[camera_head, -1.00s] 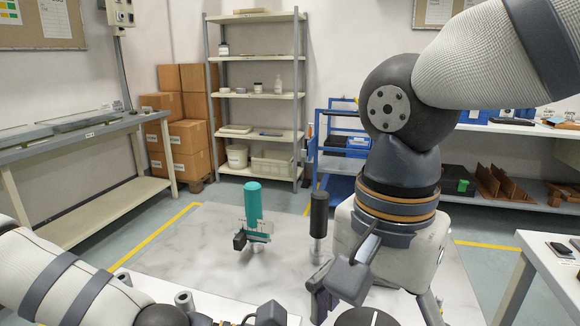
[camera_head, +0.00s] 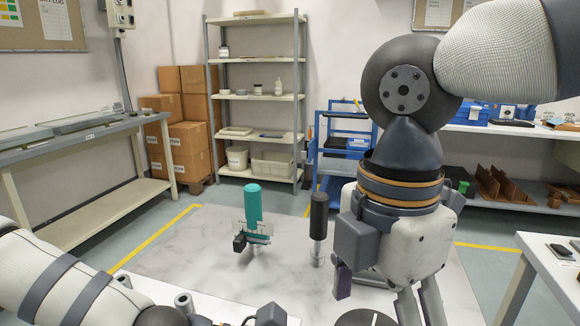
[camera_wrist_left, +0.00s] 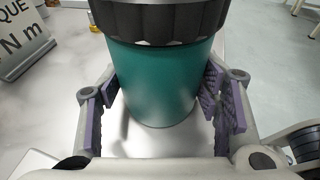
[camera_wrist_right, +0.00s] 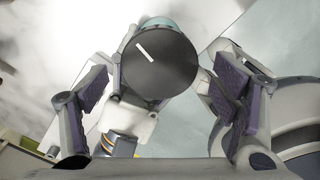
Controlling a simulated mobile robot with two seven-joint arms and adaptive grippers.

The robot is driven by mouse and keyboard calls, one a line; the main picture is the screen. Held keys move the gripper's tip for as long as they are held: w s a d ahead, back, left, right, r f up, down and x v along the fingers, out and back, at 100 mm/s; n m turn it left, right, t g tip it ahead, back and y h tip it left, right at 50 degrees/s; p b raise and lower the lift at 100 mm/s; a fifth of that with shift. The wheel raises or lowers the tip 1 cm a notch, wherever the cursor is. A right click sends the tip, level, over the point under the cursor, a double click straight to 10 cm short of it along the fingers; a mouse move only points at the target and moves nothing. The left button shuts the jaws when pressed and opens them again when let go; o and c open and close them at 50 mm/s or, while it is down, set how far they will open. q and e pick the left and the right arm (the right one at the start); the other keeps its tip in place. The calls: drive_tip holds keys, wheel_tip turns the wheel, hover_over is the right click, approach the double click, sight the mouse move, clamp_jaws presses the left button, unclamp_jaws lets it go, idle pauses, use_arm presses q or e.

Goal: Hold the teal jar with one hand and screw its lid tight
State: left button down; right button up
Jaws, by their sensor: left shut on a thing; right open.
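The teal jar (camera_wrist_left: 165,85) fills the left wrist view between the purple pads of my left gripper (camera_wrist_left: 165,100), which is shut on its sides. A black ribbed lid (camera_wrist_left: 160,20) sits on the jar's top; whether it is fully seated I cannot tell. In the right wrist view the round lid (camera_wrist_right: 160,62) shows a white line, with a sliver of teal jar (camera_wrist_right: 158,22) behind it. My right gripper (camera_wrist_right: 160,95) is open, its fingers apart with the lid beyond and between them. In the head view the lid (camera_head: 365,318) is cut off by the bottom edge, below my right gripper (camera_head: 374,296).
A teal-handled upright tool (camera_head: 253,205) and a black-handled one (camera_head: 319,215) stand on the marble-patterned surface (camera_head: 190,260). A torque sign (camera_wrist_left: 25,45) stands left of the jar. A side table (camera_head: 545,262) with small devices is at right. Shelves and boxes are farther back.

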drive_tip(key=n, duration=0.7)
drive_tip(key=shift+f, duration=1.75)
drive_tip(key=shift+f, duration=0.1)
drive_tip(key=c, duration=1.8)
drive_tip(key=shift+c, duration=0.2)
